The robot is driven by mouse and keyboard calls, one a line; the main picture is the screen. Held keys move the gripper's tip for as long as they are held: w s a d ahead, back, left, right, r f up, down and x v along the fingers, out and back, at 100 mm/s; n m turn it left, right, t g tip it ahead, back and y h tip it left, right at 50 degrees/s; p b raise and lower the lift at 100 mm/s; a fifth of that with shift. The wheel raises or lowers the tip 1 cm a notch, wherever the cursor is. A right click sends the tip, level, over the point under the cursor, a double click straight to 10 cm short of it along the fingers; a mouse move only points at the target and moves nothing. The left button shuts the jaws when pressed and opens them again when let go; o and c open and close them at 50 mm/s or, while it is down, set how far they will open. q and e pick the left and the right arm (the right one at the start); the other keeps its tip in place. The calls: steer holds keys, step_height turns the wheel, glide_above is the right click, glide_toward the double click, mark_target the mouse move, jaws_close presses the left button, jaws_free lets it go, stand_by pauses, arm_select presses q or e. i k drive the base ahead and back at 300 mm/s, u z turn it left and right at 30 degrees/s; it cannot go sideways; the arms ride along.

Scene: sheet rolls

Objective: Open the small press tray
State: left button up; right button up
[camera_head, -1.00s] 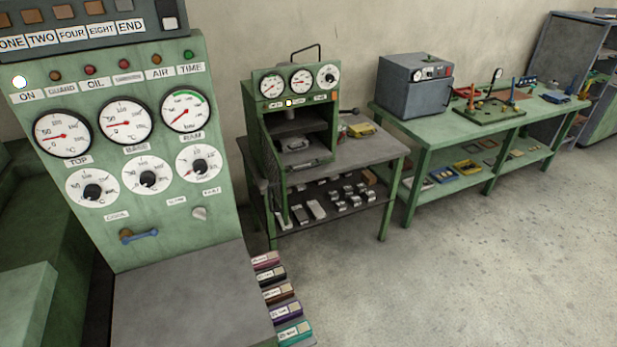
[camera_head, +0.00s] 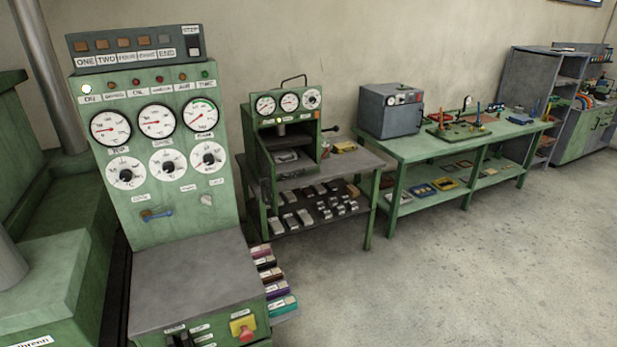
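The small press (camera_head: 286,137) is a green frame with three round gauges and a handle on top, standing on a dark metal table in the middle of the view. Its tray (camera_head: 293,173) shows as a grey plate at the bottom of the press opening, with a small metal piece (camera_head: 287,156) in the opening. From here I cannot tell how far the tray is out. Neither of my grippers is in view.
A large green control console (camera_head: 158,166) with a grey ledge (camera_head: 192,275) stands close at left. The press table (camera_head: 357,164) has metal blocks on its lower shelf. A green workbench (camera_head: 457,142) carries a grey oven (camera_head: 391,111). The concrete floor (camera_head: 430,270) at right is clear.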

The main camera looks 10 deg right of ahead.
mark_target(303, 163)
steer(key=z, duration=0.65)
steer(key=i, duration=0.95)
steer(key=z, duration=0.55)
steer(key=i, duration=1.05)
steer(key=u, duration=0.4)
steer(key=i, duration=0.75)
steer(key=u, duration=1.45)
steer(key=i, duration=0.55)
steer(key=u, duration=0.5)
